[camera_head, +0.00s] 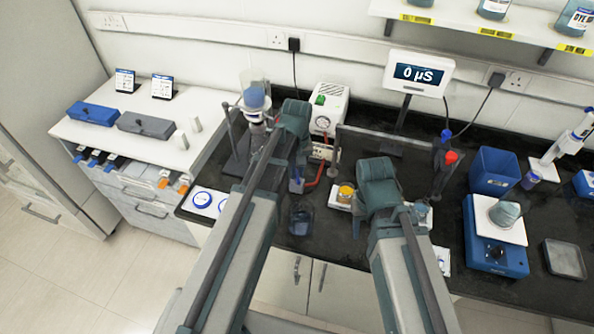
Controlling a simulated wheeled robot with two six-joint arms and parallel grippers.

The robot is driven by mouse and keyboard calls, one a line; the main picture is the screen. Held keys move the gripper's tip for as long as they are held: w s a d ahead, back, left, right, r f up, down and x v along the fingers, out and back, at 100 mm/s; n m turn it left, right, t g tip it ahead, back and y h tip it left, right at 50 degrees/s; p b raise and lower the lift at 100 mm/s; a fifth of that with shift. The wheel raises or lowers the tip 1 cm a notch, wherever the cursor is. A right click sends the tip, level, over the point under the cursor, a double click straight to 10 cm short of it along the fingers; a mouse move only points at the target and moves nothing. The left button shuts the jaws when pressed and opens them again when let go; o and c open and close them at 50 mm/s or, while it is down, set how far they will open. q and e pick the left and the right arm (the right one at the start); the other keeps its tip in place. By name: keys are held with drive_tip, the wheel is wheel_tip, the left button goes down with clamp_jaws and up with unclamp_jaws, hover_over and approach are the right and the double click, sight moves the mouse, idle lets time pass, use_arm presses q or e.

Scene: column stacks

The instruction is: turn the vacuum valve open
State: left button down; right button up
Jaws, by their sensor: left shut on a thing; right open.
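My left gripper (297,180) points down in front of the pump. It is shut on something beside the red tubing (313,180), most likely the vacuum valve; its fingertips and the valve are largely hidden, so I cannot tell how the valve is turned. The white vacuum pump box (327,108) with a green switch stands behind, against the wall. A filter funnel with blue liquid (256,97) is held on a stand left of the pump. My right gripper (358,222) is open and empty above the bench, near a small jar with a yellow band (346,192).
A meter display (418,72) stands at the back. White-blue round dishes (203,199) lie left.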

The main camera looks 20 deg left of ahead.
sight(297, 175)
use_arm(q)
drive_tip(key=n, duration=1.1)
drive_tip(key=shift+n, duration=0.4)
idle(0.4)
drive_tip(key=c, duration=0.9)
unclamp_jaws()
drive_tip(key=shift+r, duration=0.1)
use_arm(e)
drive_tip(key=shift+r, duration=0.1)
use_arm(q)
wheel_tip(297, 175, up, 14)
drive_tip(key=p, duration=1.3)
drive_tip(key=shift+f+p, duration=0.2)
drive_tip(key=shift+p, duration=0.2)
use_arm(e)
wheel_tip(297, 175, up, 14)
drive_tip(key=shift+f, duration=0.2)
